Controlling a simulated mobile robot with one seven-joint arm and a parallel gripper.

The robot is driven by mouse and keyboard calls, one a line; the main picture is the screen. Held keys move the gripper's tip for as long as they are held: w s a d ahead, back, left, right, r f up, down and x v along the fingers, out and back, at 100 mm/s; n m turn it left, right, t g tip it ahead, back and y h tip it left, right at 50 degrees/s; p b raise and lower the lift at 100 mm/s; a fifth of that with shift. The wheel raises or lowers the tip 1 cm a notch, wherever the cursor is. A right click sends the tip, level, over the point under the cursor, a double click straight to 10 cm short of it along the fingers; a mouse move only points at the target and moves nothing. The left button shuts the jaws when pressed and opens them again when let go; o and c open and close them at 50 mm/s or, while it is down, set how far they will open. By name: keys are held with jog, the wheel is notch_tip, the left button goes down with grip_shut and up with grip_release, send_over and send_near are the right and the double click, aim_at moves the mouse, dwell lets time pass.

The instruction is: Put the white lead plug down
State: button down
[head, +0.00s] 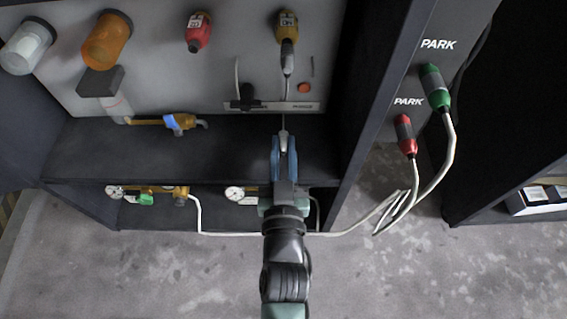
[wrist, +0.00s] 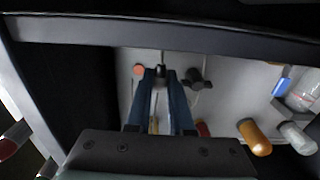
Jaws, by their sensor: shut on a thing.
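My gripper (head: 284,142) is shut on the white lead plug (head: 283,136), a small pale grey body that shows between the blue fingertips. A thin line runs up from it toward the panel. In the wrist view, the gripper (wrist: 160,76) has a small dark-ended piece (wrist: 160,71) between its fingertips, probably the plug. The gripper is in front of the lower edge of the panel (head: 215,72), above the dark shelf (head: 235,150). I cannot tell whether the plug touches anything besides the fingers. The fingers hide part of it.
A yellow-topped connector (head: 288,25) and a red one (head: 198,32) are on the panel. A black lever (head: 247,98) and an orange button (head: 304,88) flank the gripper's line. Green (head: 435,86) and red (head: 405,134) plugs hang at the PARK post. Gauges (head: 236,193) sit below.

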aim_at(285, 164)
jog(key=shift+f+b, duration=1.15)
jog(key=shift+f, duration=0.65)
jog(key=shift+f+b, duration=0.45)
jog(key=shift+f, duration=0.35)
jog(key=c, duration=0.8)
grip_release()
jog(key=shift+f, duration=0.1)
jog(key=shift+d, duration=0.1)
jog(key=shift+r, duration=0.25)
jog(key=s+r+p, duration=0.1)
jog(key=s+p, duration=0.4)
jog(key=s, duration=0.7)
jog(key=shift+r, duration=0.15)
